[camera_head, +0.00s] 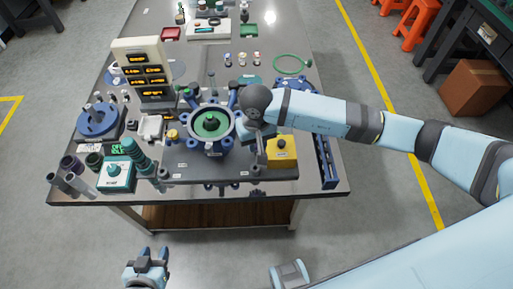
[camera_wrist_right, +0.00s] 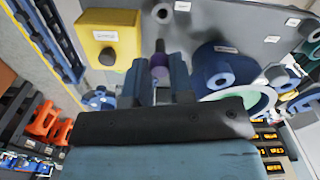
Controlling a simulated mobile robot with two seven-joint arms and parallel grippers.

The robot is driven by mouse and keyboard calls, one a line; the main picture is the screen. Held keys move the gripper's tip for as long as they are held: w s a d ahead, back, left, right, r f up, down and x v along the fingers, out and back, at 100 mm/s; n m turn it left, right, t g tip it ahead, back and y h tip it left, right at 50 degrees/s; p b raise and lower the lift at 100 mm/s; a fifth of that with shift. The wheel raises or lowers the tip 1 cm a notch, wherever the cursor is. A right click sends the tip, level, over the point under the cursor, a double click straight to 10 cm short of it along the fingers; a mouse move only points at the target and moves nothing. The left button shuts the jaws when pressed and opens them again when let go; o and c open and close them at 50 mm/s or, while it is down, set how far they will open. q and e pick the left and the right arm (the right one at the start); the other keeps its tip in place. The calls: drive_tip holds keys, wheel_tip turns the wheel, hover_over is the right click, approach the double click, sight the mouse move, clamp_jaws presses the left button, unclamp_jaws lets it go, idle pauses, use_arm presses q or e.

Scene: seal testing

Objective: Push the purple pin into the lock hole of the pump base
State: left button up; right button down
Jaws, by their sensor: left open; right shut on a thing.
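The purple pin (camera_wrist_right: 159,68) is between the fingers of my right gripper (camera_wrist_right: 160,68), which is shut on it. Its far end points toward the grey plate; I cannot tell whether it touches. In the head view my right gripper (camera_head: 262,150) is low between the pump and the yellow box, and hides the pin. The pump base (camera_head: 211,138), a blue ring with a green centre, stands left of this gripper. Its blue lug (camera_wrist_right: 214,68) is beside the fingers in the wrist view. The lock hole is not clearly visible. My left gripper (camera_head: 147,257) is open and empty, in front of the table.
A yellow box (camera_head: 281,151) with a black button is right of the right gripper. A dark blue rack (camera_head: 325,162) stands at the table's right edge. A teal box (camera_head: 116,174), bottles and a display tower (camera_head: 143,62) crowd the left side.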

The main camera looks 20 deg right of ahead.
drive_tip(key=shift+a+f, duration=0.3)
drive_tip(key=shift+f, duration=0.55)
drive_tip(key=shift+d+f+b, duration=0.1)
drive_tip(key=shift+f+b, duration=0.65)
drive_tip(key=shift+f, duration=0.75)
drive_tip(key=shift+f, duration=0.1)
drive_tip(key=shift+f+b, duration=1.1)
drive_tip(key=shift+f, duration=0.15)
drive_tip(key=shift+f+b, duration=0.55)
drive_tip(key=shift+b, duration=0.25)
drive_tip(key=shift+f+b, duration=0.5)
drive_tip(key=shift+b, duration=0.15)
